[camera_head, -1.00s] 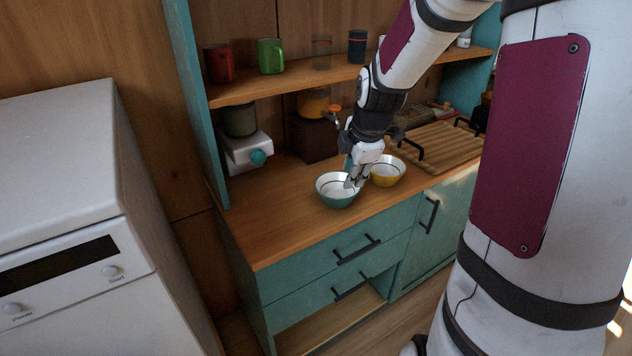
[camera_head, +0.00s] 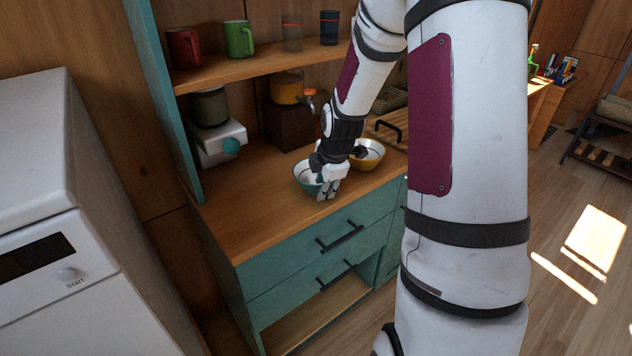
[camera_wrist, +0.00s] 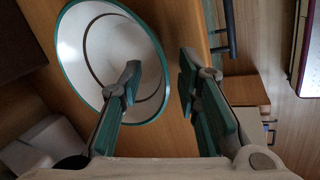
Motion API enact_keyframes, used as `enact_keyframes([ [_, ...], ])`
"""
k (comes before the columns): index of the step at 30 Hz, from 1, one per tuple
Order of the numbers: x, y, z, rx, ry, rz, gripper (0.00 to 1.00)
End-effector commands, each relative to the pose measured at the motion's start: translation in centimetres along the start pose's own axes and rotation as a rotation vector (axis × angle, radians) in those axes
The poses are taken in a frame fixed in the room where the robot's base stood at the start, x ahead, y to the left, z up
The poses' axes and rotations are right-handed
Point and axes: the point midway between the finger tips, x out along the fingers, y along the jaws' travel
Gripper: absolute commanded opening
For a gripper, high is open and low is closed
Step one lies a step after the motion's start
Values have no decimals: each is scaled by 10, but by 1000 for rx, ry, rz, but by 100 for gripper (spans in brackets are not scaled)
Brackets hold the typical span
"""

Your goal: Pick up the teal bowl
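The teal bowl (camera_head: 303,186) stands upright on the wooden counter; it is white inside with a dark ring. My gripper (camera_head: 328,194) points down at its right front side and hides part of it. In the wrist view, the bowl (camera_wrist: 88,45) fills the upper left. My gripper (camera_wrist: 161,88) is open there, one finger over the bowl's inside and the other outside its rim, with a gap between them. I cannot tell whether either finger touches the bowl.
A yellow bowl (camera_head: 372,161) stands just behind and right of the teal one. A dispenser with an orange tap (camera_head: 288,90) and a white appliance (camera_head: 218,143) stand behind. Mugs sit on the shelf (camera_head: 262,68) above. The counter's left front (camera_head: 245,218) is clear.

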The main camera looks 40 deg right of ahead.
Motion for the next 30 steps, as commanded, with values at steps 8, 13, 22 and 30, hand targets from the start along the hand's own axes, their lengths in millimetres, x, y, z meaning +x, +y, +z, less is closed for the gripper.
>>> enact_keyframes([
  [8,2,0,0,-1,0,1,26],
  [13,2,0,0,0,0,1,0],
  [22,1,1,0,0,0,2,0],
  [30,-9,5,1,0,-1,3,0],
])
